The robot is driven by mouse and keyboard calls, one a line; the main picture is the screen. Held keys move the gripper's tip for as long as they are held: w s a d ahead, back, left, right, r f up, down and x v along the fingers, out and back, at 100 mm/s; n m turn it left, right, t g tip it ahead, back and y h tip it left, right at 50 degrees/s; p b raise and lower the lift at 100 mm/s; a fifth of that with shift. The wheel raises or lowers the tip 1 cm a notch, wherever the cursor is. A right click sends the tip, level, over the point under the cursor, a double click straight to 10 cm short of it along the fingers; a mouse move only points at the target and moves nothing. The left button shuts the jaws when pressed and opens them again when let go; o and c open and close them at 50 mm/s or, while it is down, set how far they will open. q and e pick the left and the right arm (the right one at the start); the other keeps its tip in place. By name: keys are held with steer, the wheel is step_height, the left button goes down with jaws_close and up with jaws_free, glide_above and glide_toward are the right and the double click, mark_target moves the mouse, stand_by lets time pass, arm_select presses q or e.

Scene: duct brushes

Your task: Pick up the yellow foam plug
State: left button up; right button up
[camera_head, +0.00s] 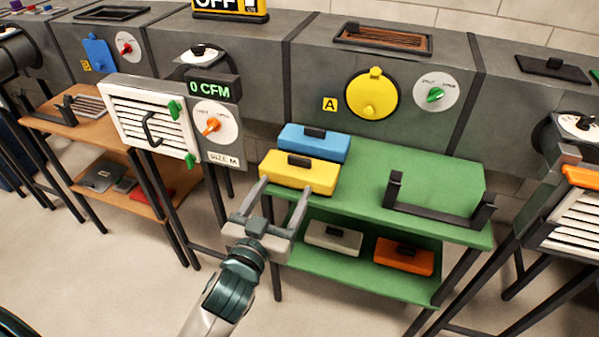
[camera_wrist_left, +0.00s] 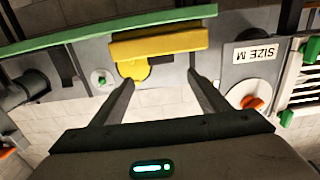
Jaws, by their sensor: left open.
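The yellow foam plug (camera_head: 300,170) looks like a rectangular block with a dark handle on top. It lies on the green upper shelf (camera_head: 430,185), in front of a similar blue block (camera_head: 315,142). My left gripper (camera_head: 284,186) is open and empty at the plug's front edge, its two fingers spread along the front side. I cannot tell whether they touch it. In the left wrist view the picture is upside down; the yellow plug (camera_wrist_left: 165,45) shows beyond the open fingers (camera_wrist_left: 160,82). My right gripper is not in view.
A black-ended rack (camera_head: 440,208) stands on the right of the shelf. Grey (camera_head: 333,238) and orange (camera_head: 404,256) blocks lie on the lower shelf. A louvred panel (camera_head: 150,125) stands to the left. A round yellow cover (camera_head: 372,94) is on the duct behind.

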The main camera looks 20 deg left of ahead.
mark_target(299, 162)
arm_select(q)
steer(key=w, duration=0.7)
steer(key=shift+d, duration=0.1)
steer(key=shift+w+f, duration=0.25)
steer(key=shift+w, duration=1.05)
steer(key=shift+w+f, duration=0.25)
steer(key=shift+w, duration=1.05)
steer(key=c, duration=1.3)
